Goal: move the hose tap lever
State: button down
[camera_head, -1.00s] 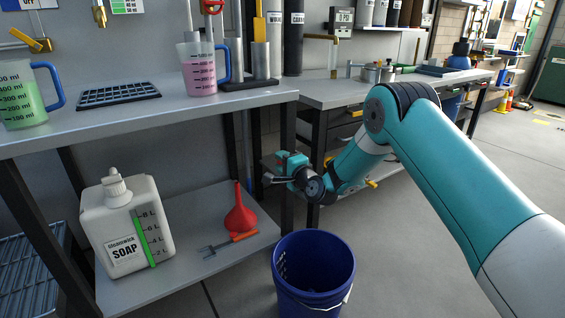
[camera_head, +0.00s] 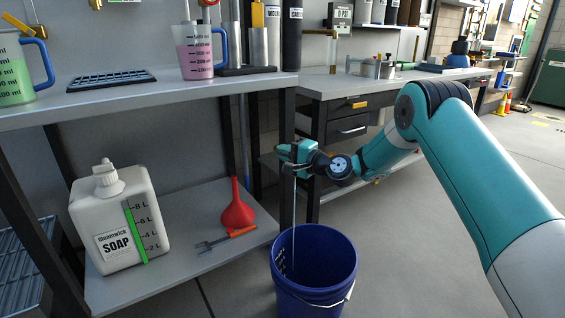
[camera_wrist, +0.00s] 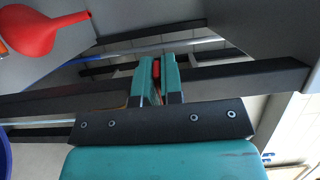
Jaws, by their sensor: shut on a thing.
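My gripper (camera_head: 284,151) is beside the dark shelf post, above and behind the blue bucket (camera_head: 276,258). In the wrist view my gripper's two teal fingers (camera_wrist: 157,62) are closed around a small red piece (camera_wrist: 156,69), which looks like the tap lever. Most of the lever is hidden between the fingers. The tap body is hard to make out behind my gripper in the head view. A thin pale vertical stream (camera_head: 294,215), which looks like water, runs from beside my gripper down into the bucket.
Measuring jugs stand on the bench above. A workbench with drawers (camera_head: 352,126) is behind my arm. Open floor lies right of the bucket.

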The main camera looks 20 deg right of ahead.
jog(key=shift+s+d+f+n+g+y+b, duration=0.1)
jog(key=shift+s+d+n+g+y+b, duration=0.1)
jog(key=shift+n+g+y, duration=0.65)
jog(key=shift+s+d+r+n+g+y+b, duration=0.1)
jog(key=shift+s+d+n+g+y, duration=0.1)
jog(key=shift+n+g+y, duration=0.65)
jog(key=shift+s+d+f+n+g+y+b, duration=0.1)
jog(key=shift+s+d+n+g+y, duration=0.1)
jog(key=shift+n+g+y, duration=0.65)
jog(key=shift+g, duration=0.25)
jog(key=c, duration=1.3)
grip_release()
jog(key=shift+o, duration=0.2)
